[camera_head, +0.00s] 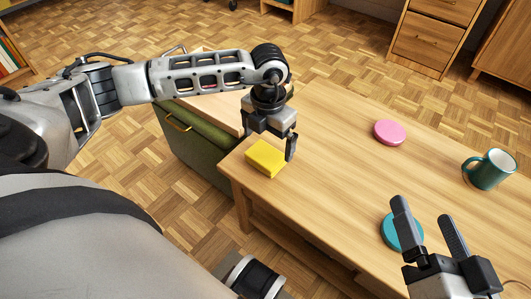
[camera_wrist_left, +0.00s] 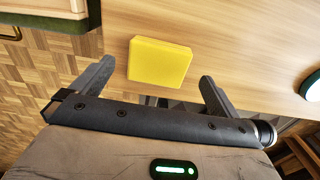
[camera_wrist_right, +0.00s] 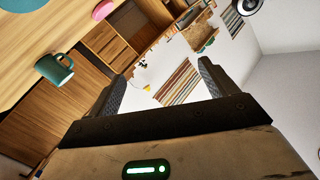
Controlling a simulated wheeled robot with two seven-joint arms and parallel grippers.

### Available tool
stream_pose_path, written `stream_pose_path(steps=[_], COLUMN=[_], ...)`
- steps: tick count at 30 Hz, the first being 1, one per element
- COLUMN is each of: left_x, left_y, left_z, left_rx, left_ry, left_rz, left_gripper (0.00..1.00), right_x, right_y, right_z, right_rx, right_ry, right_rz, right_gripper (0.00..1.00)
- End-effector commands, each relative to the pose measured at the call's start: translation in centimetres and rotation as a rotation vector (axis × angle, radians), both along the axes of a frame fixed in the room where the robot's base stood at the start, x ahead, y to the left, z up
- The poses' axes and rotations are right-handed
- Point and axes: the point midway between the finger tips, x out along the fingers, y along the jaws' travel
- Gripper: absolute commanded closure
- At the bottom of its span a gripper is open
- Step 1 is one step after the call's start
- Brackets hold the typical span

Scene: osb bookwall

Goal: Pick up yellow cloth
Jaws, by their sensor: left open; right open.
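The yellow cloth (camera_head: 266,158) is a folded, block-like yellow piece lying on the wooden table near its left end. My left gripper (camera_head: 270,140) is open just above it, with one finger on its right side in the head view. In the left wrist view the yellow cloth (camera_wrist_left: 159,60) lies ahead, between the lines of the two spread fingers of my left gripper (camera_wrist_left: 155,85), with nothing held. My right gripper (camera_head: 428,226) is open and empty above the table's front right part, by a teal disc. The right wrist view shows its fingers (camera_wrist_right: 160,82) apart.
The teal disc (camera_head: 397,236) is partly behind my right gripper. A pink disc (camera_head: 390,132) and a green mug (camera_head: 489,169) are farther back on the table (camera_head: 330,140). A green box (camera_head: 195,142) with a handle stands by the table's left end. The table's middle is clear.

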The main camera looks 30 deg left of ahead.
Motion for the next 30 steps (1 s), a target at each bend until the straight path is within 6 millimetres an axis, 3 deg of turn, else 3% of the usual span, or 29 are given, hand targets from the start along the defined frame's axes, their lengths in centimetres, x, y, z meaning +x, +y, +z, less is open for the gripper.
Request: stream_pose_path(steps=[4,7,15,20,30], left_x=[-0.1,-0.1,-0.1,-0.1,0.0], left_y=[0.0,0.0,0.0,0.0,0.0], left_z=[-2.8,-4.1,-4.5,-4.4,-4.2], left_rx=[0.000,-0.001,0.000,-0.001,-0.001], left_ry=[0.004,0.003,0.001,0.001,0.000], left_rz=[0.000,0.000,-0.001,-0.001,-0.001], left_gripper=[0.00,0.00,0.00,0.41,0.41], right_x=[-0.2,0.8,1.1,1.1,1.1], right_y=[0.1,-0.1,-0.3,-0.3,-0.3], right_z=[-0.7,1.6,2.3,2.2,2.2], right_rx=[0.044,0.027,0.005,0.005,0.005], right_ry=[-0.007,-0.135,-0.187,-0.184,-0.180], right_rz=[0.006,-0.001,-0.011,-0.011,-0.011], right_gripper=[0.15,0.15,0.15,0.15,0.15])
